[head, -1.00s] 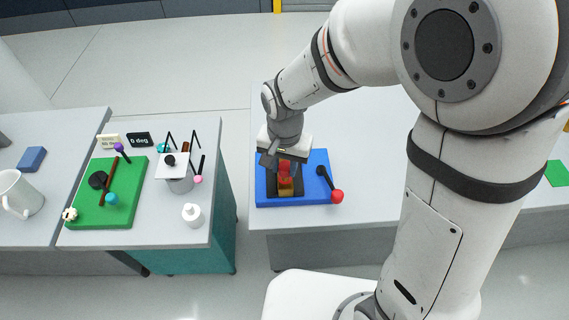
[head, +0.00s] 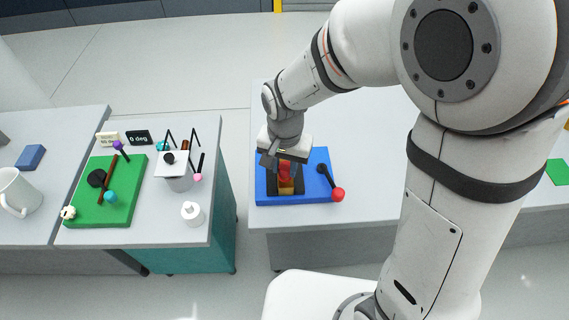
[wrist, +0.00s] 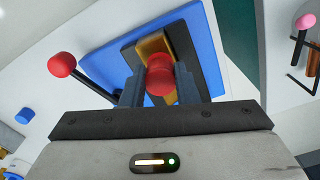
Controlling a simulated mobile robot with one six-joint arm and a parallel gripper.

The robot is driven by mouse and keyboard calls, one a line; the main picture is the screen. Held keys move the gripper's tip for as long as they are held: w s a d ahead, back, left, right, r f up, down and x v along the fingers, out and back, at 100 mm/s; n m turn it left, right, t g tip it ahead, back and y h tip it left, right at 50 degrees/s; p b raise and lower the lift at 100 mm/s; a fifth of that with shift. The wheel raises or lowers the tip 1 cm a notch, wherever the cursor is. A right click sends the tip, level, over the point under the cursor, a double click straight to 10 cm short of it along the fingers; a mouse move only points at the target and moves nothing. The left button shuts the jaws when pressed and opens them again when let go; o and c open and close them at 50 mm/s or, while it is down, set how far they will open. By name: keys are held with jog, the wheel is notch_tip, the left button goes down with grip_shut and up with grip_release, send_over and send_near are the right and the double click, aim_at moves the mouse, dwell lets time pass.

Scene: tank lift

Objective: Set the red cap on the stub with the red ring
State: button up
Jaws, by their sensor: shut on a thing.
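My gripper (head: 284,165) points down over the blue board (head: 265,199) and is shut on a red rounded piece, which looks like the red cap (wrist: 159,76). In the wrist view the cap sits between the two fingers. Right below it is a brass-coloured block (wrist: 153,46) with a dark base (wrist: 180,45) around it, on the blue board. I cannot tell whether the cap touches the block. No stub with a red ring can be made out; the gripper and cap hide part of the block.
A black lever with a red ball (head: 338,195) lies on the blue board, right of my gripper. On the cart at left are a green board (head: 125,210), a grey pot with a white top (head: 178,184) and a white bottle (head: 192,214). The grey table (head: 370,150) is clear at right.

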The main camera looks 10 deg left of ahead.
jog(key=shift+f+b, duration=0.7)
jog(key=shift+f, duration=0.2)
jog(key=o, duration=1)
jog(key=shift+r, duration=0.15)
notch_tip(320, 180, up, 8)
jog(key=shift+f, duration=0.2)
